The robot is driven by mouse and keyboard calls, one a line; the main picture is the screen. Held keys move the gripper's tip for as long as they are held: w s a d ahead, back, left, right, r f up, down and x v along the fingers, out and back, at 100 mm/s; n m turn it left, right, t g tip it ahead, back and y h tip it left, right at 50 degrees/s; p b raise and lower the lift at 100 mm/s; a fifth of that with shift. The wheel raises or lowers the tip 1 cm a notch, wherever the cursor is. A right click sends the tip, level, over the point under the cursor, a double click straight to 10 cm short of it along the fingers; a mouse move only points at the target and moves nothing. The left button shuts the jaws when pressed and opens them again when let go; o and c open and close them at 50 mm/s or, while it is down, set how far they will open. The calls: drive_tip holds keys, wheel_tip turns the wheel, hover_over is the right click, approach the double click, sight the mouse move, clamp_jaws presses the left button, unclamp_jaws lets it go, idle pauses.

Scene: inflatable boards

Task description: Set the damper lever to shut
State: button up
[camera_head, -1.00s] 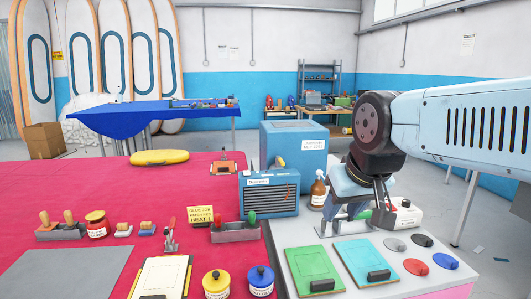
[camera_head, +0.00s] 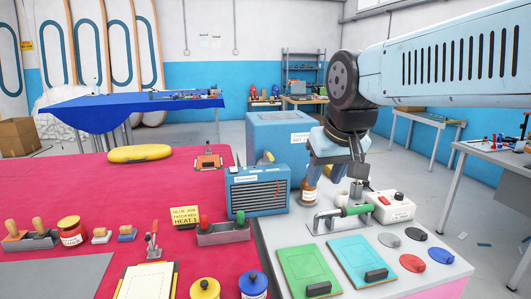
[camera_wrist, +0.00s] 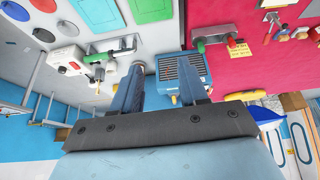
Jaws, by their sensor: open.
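A blue louvred box (camera_head: 257,196) with a grille and a small label stands on the red table, beside the white bench. A yellow-tipped lever (camera_head: 268,158) sticks up at its top and looks like the damper lever, tilted slightly; its label is too small to read. The wrist view shows the box (camera_wrist: 181,71) and a yellow tip (camera_wrist: 174,100) at its edge, between the finger lines. My gripper (camera_head: 335,183) is open and empty, fingers down, to the right of the box above the bench's back edge. My gripper (camera_wrist: 160,83) also shows in the wrist view.
A brown bottle (camera_head: 309,193) stands by my left finger. A green-handled clamp (camera_head: 347,213) and a white unit (camera_head: 391,206) are on the bench below. A larger blue box (camera_head: 279,139) stands behind the louvred box. Red table space (camera_head: 110,185) is clear farther left.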

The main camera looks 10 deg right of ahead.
drive_tip(key=w+r+g, duration=0.1)
drive_tip(key=w+r, duration=0.2)
drive_tip(key=w, duration=0.4)
drive_tip(key=w+r+g, duration=0.1)
drive_tip(key=w+r, duration=0.3)
drive_tip(key=w, duration=0.2)
drive_tip(key=g+h, duration=0.2)
drive_tip(key=g, duration=0.1)
hover_over(270, 155)
drive_tip(key=a, duration=0.3)
wheel_tip(270, 155, down, 6)
drive_tip(key=d+f, duration=0.1)
drive_tip(key=f, duration=0.7)
drive_tip(key=d+f, duration=0.1)
drive_tip(key=f, duration=0.4)
drive_tip(key=shift+d, duration=0.35)
drive_tip(key=shift+c, duration=0.2)
clamp_jaws()
